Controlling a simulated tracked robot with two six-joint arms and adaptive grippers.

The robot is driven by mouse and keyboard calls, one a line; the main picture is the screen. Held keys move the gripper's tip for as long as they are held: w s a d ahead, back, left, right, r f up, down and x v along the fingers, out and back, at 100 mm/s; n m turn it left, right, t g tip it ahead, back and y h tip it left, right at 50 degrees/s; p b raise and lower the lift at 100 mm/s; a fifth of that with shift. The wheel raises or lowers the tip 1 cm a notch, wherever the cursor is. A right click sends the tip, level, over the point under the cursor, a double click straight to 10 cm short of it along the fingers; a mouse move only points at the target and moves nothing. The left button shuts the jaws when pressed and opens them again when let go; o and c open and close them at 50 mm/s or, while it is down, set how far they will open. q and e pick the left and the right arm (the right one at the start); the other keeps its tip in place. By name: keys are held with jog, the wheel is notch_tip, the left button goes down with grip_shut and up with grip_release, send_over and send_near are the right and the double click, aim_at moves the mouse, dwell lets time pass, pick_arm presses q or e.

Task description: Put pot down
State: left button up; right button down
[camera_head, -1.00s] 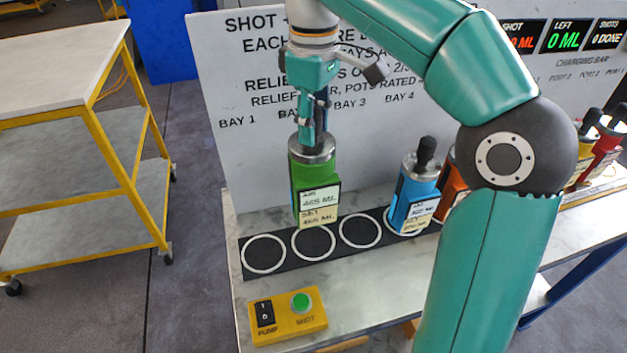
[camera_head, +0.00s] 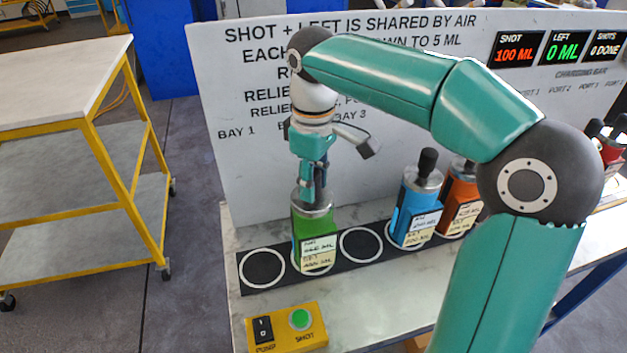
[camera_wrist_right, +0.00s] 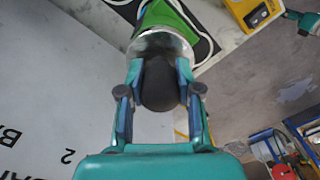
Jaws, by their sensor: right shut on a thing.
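The green pot (camera_head: 314,228) with a silver lid is upright at the second white ring from the left on the black strip (camera_head: 300,272). I cannot tell whether its base touches the strip. My right gripper (camera_head: 313,186) is above it, shut on the pot's black knob; the knob (camera_wrist_right: 160,82) shows between the fingers (camera_wrist_right: 160,95) in the right wrist view, with the green body (camera_wrist_right: 172,16) beyond. A blue pot (camera_head: 414,205) and an orange pot (camera_head: 462,195) stand farther right on the strip. My left gripper is not in view.
A yellow box (camera_head: 287,328) with a pump switch and a green shot button sits in front of the strip. A signboard (camera_head: 240,120) stands behind. The first ring (camera_head: 262,268) and third ring (camera_head: 361,244) are empty. A yellow-framed cart (camera_head: 95,150) stands left.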

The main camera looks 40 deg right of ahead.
jog(key=c, duration=1.2)
grip_release()
jog(key=shift+f, duration=0.1)
jog(key=shift+c, duration=0.2)
jog(key=o, duration=0.5)
jog(key=shift+c, duration=0.2)
notch_tip(320, 180, up, 12)
jog(key=shift+r+p, duration=0.15)
jog(key=shift+p, duration=0.95)
